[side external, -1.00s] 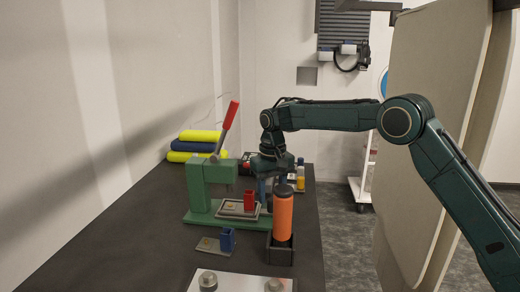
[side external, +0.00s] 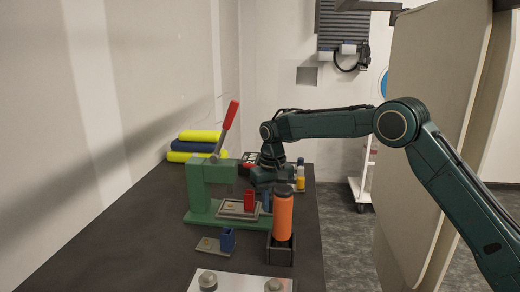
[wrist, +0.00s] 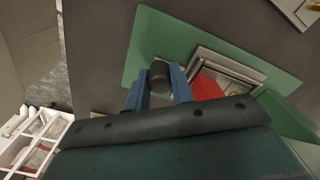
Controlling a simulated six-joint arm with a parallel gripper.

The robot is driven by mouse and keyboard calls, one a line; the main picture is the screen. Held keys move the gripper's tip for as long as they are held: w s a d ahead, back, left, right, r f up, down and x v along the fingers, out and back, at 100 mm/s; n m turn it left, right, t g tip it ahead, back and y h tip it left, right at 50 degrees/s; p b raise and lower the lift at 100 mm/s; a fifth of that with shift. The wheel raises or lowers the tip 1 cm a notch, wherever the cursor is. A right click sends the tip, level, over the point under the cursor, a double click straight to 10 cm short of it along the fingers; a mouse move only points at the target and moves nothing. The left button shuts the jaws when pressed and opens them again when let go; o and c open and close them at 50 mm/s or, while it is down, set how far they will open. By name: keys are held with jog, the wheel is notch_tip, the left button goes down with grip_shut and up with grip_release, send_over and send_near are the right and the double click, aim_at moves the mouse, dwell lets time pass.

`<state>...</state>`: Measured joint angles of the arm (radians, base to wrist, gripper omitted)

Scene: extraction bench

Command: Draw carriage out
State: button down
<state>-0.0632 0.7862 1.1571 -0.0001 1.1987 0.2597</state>
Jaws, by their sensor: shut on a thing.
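The green press (side external: 199,190) with a raised red lever (side external: 232,114) stands on the bench. The grey carriage (side external: 225,213) lies on the press's green base and carries a red block (side external: 249,198). The carriage also shows in the wrist view (wrist: 232,66), with the red block (wrist: 207,87) partly hidden by a finger. My gripper (wrist: 159,82) points down at the carriage's near end, its two blue fingers shut on a dark round knob (wrist: 160,72). In the side view my gripper (side external: 266,203) is partly hidden by the orange bottle.
An orange bottle (side external: 283,218) stands in a black holder (side external: 280,255) close to my gripper. A small plate with a blue block (side external: 227,239) lies in front of the press. A white plate (side external: 240,283) with metal knobs is at the front. Yellow and blue rolls (side external: 195,146) lie behind.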

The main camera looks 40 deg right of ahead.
jog(key=shift+s+d, duration=2.45)
jog(key=shift+d, duration=0.1)
jog(key=c, duration=1.3)
grip_release()
jog(key=shift+o, duration=0.5)
jog(key=shift+r, duration=0.15)
jog(key=shift+a+r, duration=0.1)
jog(key=shift+r, duration=0.1)
notch_tip(320, 180, up, 13)
